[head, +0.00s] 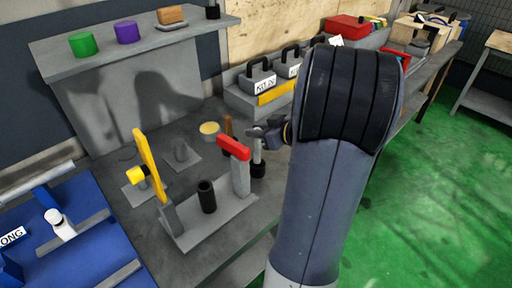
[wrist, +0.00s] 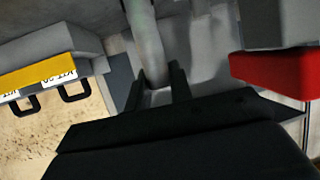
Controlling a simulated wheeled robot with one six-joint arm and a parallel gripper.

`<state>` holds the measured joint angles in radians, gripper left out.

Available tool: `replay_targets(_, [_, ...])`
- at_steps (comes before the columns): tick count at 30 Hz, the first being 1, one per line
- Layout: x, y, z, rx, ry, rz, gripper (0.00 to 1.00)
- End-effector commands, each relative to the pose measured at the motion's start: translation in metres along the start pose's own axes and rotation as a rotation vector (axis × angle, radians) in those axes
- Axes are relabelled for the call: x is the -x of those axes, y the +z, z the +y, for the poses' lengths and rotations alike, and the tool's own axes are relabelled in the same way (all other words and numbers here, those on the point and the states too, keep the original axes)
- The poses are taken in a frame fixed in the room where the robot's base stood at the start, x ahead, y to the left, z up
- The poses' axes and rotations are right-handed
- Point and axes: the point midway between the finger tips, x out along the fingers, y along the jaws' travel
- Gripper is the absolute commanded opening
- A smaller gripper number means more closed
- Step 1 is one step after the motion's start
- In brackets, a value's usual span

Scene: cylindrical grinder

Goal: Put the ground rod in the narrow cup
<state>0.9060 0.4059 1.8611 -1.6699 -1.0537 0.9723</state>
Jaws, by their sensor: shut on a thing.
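My gripper (head: 260,133) is shut on a grey rod (head: 257,150), just behind and right of the red-topped post. The rod stands roughly upright below the fingers in the head view. In the wrist view the rod (wrist: 147,40) runs between the two fingers (wrist: 158,88). A short black cylinder (head: 258,171) shows at the rod's lower end; I cannot tell whether it is a cup around the rod or part of it. A tall, narrow black open-topped cylinder (head: 207,196) stands on the grey fixture base, left of the post, apart from the rod.
The grey post with a red top (head: 234,148) stands close to my gripper; its red top (wrist: 275,78) is at the right in the wrist view. A yellow upright plate (head: 149,165) stands left. A yellow-topped round (head: 209,130) and weights with black handles (head: 261,77) are behind.

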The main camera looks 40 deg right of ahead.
Motion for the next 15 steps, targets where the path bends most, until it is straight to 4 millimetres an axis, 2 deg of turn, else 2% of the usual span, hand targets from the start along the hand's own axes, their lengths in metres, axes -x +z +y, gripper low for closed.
replay_targets(9, [-0.015,0.035,0.000,-0.002,-0.001,0.002,0.00])
replay_targets(15, [-0.016,0.038,0.000,0.002,0.001,0.002,0.00])
